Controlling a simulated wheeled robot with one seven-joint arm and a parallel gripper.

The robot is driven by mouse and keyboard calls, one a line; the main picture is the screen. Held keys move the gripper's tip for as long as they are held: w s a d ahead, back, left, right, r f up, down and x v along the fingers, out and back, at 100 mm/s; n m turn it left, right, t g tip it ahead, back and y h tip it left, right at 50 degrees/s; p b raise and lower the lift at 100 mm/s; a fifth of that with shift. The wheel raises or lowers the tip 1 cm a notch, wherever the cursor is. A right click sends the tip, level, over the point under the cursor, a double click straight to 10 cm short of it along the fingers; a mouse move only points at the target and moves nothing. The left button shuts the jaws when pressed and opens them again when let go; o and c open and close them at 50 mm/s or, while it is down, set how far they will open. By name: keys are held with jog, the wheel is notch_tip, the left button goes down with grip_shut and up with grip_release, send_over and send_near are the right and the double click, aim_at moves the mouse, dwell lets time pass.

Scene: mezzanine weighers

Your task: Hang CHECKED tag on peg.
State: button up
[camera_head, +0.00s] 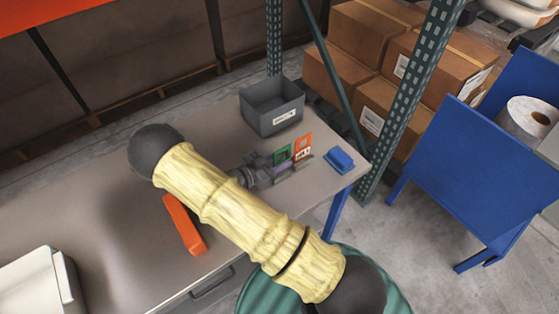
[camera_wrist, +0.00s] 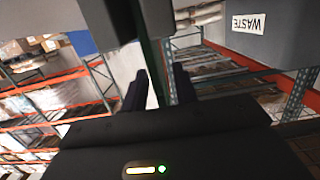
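A green tag (camera_head: 283,155) and an orange tag (camera_head: 302,147) stand upright side by side near the right end of the grey bench; their lettering is too small to read, so I cannot tell which is the CHECKED tag. My gripper (camera_head: 273,167) is low over the bench, just left of and in front of the green tag. In the wrist view its two dark fingers (camera_wrist: 158,90) are apart, with a thin green edge (camera_wrist: 151,62) between or just beyond them. I cannot tell whether they touch it. No peg can be made out.
A grey bin (camera_head: 272,118), labelled WASTE in the wrist view (camera_wrist: 275,45), stands behind the tags. A blue block (camera_head: 340,159) lies to their right, an orange bar (camera_head: 184,225) left of my arm. A green rack post (camera_head: 411,95) rises beyond the bench (camera_head: 110,205).

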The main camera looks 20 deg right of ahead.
jog(key=b+v, duration=0.2)
jog(key=v, duration=1)
jog(key=shift+s+b, duration=0.2)
jog(key=shift+b, duration=0.2)
jog(key=w+d+r+n+t+y, duration=0.25)
jog(key=w+r+n+y, duration=0.55)
jog(key=y, duration=0.4)
jog(key=s+d+r+n+g+y, duration=0.1)
jog(key=s+d+r+n+g, duration=0.1)
jog(key=s, duration=0.7)
jog(key=s+d+r+n+g+y, duration=0.2)
jog(key=s+d+n+g, duration=0.1)
jog(key=s, duration=0.7)
jog(key=shift+d+r+n, duration=0.15)
jog(key=shift+d+n, duration=0.55)
jog(key=shift+d, duration=0.1)
